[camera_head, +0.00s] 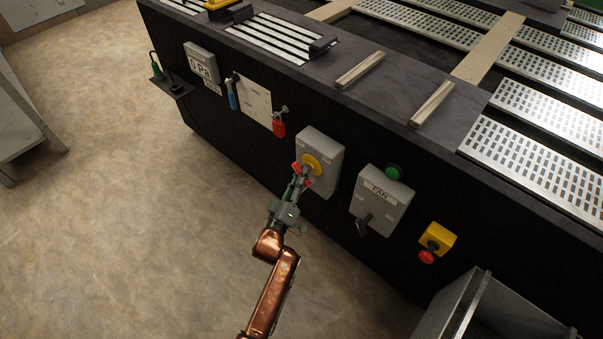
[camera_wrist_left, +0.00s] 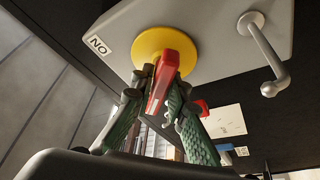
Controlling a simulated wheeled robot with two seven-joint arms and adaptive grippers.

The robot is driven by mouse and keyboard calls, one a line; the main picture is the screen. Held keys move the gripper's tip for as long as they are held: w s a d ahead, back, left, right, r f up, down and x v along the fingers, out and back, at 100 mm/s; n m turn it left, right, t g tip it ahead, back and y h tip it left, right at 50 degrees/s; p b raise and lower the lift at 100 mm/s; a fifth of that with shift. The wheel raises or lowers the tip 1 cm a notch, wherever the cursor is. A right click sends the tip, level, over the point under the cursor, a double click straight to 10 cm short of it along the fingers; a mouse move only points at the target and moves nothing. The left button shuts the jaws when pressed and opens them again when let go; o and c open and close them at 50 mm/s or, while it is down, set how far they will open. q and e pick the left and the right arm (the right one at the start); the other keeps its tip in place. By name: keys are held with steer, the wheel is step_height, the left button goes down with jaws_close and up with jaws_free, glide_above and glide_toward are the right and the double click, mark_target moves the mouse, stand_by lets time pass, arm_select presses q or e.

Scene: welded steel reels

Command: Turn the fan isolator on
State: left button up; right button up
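The isolator is a grey box (camera_head: 327,148) on the black side panel, with a round yellow plate (camera_head: 317,161) and a red rotary handle (camera_wrist_left: 172,62). In the left wrist view the yellow plate (camera_wrist_left: 148,45) sits behind the handle, and an inverted "ON" label (camera_wrist_left: 97,45) is beside it. My left gripper (camera_head: 301,176) is at the handle. In the left wrist view its green-padded fingers (camera_wrist_left: 162,88) close on either side of the red handle. The fingers partly hide the handle's lower end. My right gripper is in neither view.
Right of the isolator are a grey FAN box (camera_head: 382,199) with a black lever, a green button (camera_head: 393,172) and a yellow box with a red button (camera_head: 432,243). A grey bin (camera_head: 490,312) stands lower right.

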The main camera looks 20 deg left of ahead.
arm_select(q)
jaws_close()
